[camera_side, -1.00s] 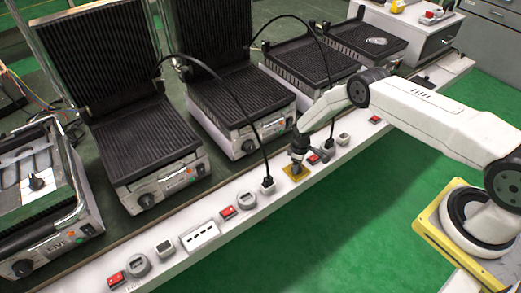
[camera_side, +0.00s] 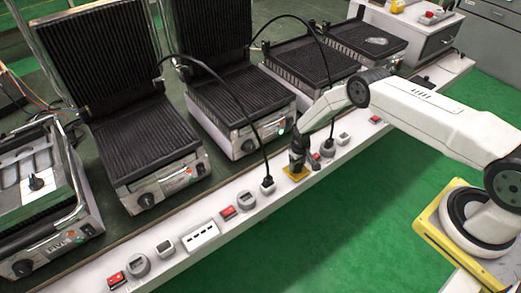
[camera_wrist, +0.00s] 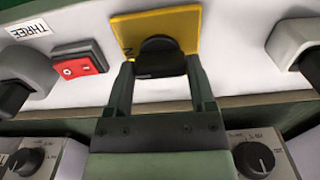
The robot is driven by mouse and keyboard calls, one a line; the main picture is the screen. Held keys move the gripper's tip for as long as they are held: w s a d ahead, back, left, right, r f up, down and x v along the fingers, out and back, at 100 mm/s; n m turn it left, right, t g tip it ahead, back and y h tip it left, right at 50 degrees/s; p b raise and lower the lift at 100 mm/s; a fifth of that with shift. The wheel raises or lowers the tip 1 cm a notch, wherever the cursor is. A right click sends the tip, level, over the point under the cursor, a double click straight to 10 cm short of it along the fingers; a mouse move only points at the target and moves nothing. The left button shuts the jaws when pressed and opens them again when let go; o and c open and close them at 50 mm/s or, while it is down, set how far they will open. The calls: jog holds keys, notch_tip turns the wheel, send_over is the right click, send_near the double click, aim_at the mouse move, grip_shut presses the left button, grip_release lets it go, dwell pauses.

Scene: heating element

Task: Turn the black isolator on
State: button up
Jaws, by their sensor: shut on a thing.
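The black isolator is a dark knob (camera_wrist: 160,57) on a square yellow plate (camera_wrist: 185,22), fixed to the white panel. In the wrist view the knob sits between the two fingers of my gripper (camera_wrist: 159,68), which is shut on it. A dark letter shows on the plate left of the knob; the rest of the marking is hidden. In the side view my gripper (camera_side: 298,162) points down onto the yellow plate (camera_side: 295,175), and hides the knob.
A red switch (camera_wrist: 80,66) sits beside the plate, with grey sockets (camera_wrist: 25,72) and (camera_wrist: 295,45) on either side. A plugged black cable (camera_side: 267,183) stands close to my gripper. Grills (camera_side: 240,130) line the bench behind the white panel.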

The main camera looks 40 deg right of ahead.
aim_at(298, 164)
jog(key=o, duration=1.2)
jog(key=shift+r, duration=0.15)
jog(key=shift+r, duration=3.75)
